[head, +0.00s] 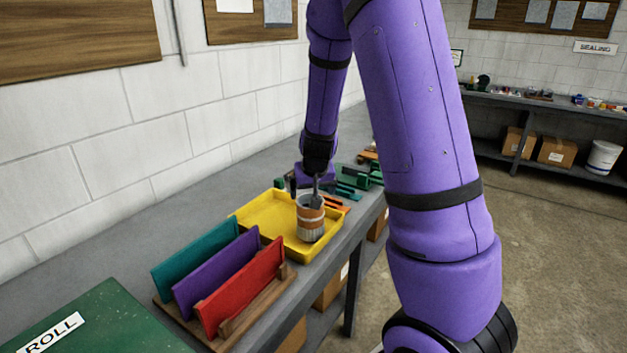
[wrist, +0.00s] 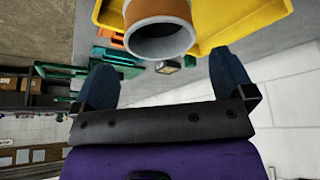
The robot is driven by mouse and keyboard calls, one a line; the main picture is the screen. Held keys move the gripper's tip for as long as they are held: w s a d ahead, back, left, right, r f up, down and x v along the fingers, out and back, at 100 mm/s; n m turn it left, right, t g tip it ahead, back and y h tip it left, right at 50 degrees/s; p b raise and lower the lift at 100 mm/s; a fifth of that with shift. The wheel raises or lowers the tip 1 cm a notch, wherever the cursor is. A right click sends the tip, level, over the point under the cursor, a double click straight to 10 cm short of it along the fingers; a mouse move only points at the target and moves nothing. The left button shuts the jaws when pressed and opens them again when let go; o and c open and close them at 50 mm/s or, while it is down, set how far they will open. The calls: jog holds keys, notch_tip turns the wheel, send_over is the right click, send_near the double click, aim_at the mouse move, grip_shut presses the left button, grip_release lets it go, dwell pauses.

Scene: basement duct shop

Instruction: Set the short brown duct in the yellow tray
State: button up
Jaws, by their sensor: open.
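The short brown duct (head: 311,222) has a brown band and pale grey ends. In the head view it appears to stand upright inside the yellow tray (head: 262,211), near its front right side. In the wrist view the open end of the duct (wrist: 158,42) faces the camera, with the yellow tray (wrist: 240,22) around it. My gripper (head: 305,190) is at the duct's top in the head view. In the wrist view my gripper (wrist: 164,66) has its fingers wide apart, with nothing between them, and the duct lies past the fingertips. Whether a finger touches the duct is unclear.
A wooden rack (head: 246,316) with teal, purple and red panels stands close in front of the tray. A green board (head: 95,325) lies nearer. Green and orange pieces (head: 352,184) lie beyond the tray. A white block wall runs along the left.

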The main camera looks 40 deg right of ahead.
jog(key=s+a+r+n+y, duration=0.1)
jog(key=s+a+r+y, duration=0.1)
jog(key=s+a+r, duration=0.55)
jog(key=s+a+r+n+y, duration=0.1)
jog(key=s+a+r+n, duration=0.3)
jog(key=r, duration=0.6)
jog(key=s+a+r, duration=0.2)
jog(key=s, duration=0.6)
jog(key=s+a+r+h, duration=0.1)
jog(key=s+a+r, duration=0.1)
jog(key=s, duration=0.6)
jog(key=shift+r+t, duration=0.4)
jog(key=shift+r, duration=0.35)
